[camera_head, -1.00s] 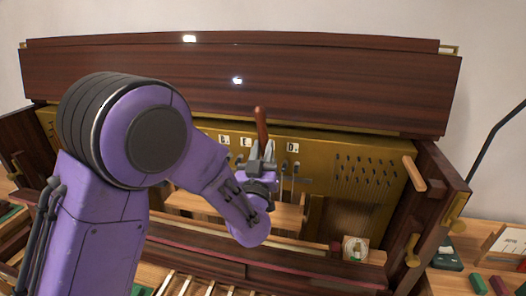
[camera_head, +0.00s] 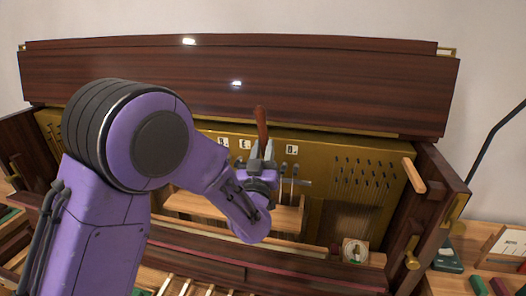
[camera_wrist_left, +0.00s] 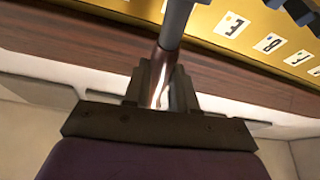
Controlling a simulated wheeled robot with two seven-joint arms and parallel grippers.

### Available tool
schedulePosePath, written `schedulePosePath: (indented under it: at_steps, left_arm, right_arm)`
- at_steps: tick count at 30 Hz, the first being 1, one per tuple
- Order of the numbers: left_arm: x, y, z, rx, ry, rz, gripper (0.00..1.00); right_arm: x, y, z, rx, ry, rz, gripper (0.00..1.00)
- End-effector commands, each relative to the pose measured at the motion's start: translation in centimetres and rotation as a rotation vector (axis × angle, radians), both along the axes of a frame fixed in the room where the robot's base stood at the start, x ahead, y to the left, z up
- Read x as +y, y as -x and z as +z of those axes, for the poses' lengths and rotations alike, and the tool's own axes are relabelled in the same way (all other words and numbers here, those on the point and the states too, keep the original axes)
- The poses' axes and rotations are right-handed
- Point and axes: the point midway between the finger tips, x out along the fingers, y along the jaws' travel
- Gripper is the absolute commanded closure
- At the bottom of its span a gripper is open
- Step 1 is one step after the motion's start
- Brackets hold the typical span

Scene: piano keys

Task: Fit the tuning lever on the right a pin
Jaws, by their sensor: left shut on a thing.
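My left gripper (camera_head: 262,158) is in front of the piano's gold pin plate (camera_head: 320,185). It is shut on the tuning lever, whose red-brown handle (camera_head: 262,124) sticks up above the fingers. In the left wrist view the fingers (camera_wrist_left: 162,88) close around the handle, and the lever's grey shaft (camera_wrist_left: 176,20) runs out of the top edge. Tuning pins (camera_head: 365,172) stand in a group on the plate's right part, and a few more pins (camera_head: 294,170) are just right of the gripper. The lever's working end is hidden, so I cannot tell whether it touches a pin. My right gripper is not in view.
Letter labels (camera_head: 291,149) run along the plate's top, also in the left wrist view (camera_wrist_left: 231,26). The dark wooden lid (camera_head: 330,85) rises behind. A wooden side wall (camera_head: 440,190) bounds the right.

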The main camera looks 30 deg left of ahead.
Motion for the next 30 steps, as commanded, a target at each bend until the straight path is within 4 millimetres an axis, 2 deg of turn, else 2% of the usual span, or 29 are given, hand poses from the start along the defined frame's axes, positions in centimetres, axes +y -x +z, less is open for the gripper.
schedulePosePath:
  at_steps: [30]
  left_arm:
    - [0.5,-1.9,0.1,-0.002,0.0,0.0,1.0]
  right_arm:
    - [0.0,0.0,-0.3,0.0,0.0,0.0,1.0]
